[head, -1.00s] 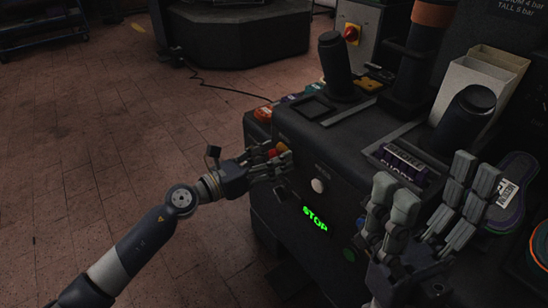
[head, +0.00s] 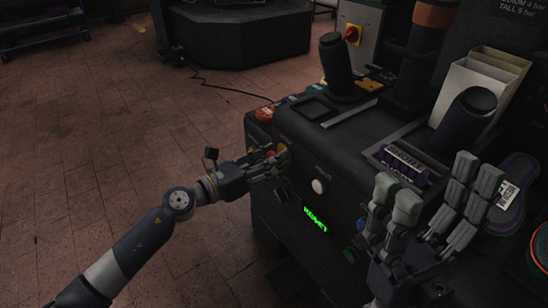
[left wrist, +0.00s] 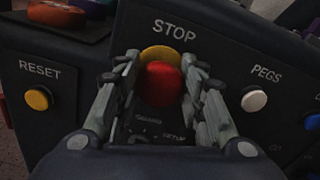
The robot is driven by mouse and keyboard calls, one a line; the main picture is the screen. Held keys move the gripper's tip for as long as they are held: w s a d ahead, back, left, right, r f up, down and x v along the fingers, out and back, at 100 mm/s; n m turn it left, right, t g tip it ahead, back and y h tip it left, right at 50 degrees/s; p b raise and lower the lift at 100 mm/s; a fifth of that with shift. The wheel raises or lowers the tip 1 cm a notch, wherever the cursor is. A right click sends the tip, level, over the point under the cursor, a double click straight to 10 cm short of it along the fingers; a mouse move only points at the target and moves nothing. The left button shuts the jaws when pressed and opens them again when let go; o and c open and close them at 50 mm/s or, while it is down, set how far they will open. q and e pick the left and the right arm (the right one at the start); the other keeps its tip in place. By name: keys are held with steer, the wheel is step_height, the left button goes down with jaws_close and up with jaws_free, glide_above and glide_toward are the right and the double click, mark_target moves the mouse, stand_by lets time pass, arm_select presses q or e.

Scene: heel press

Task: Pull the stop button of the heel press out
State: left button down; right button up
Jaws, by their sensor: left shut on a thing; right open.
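The red stop button (left wrist: 161,85) sits in front of its yellow disc (left wrist: 162,53) under the STOP label in the left wrist view. My left gripper (head: 268,163) is shut on it, with a finger at each side; it also shows in the left wrist view (left wrist: 162,92). In the head view the fingers mostly hide the button. The heel press (head: 322,160) has a green display (head: 315,219) that reads RESET. My right gripper (head: 420,208) is open and empty in front of the press, at the lower right.
A yellow reset button (left wrist: 38,99) is left of the stop button and a white pegs button (left wrist: 254,101) is right of it. A purple labelled block (head: 404,164) and black posts stand on the press top. The brick floor (head: 90,130) at left is clear.

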arm_select(q)
steer(key=c, duration=1)
jaws_free()
steer(key=shift+a, duration=0.1)
steer(key=shift+s, duration=0.1)
steer(key=shift+a, duration=0.1)
steer(key=v, duration=1.2)
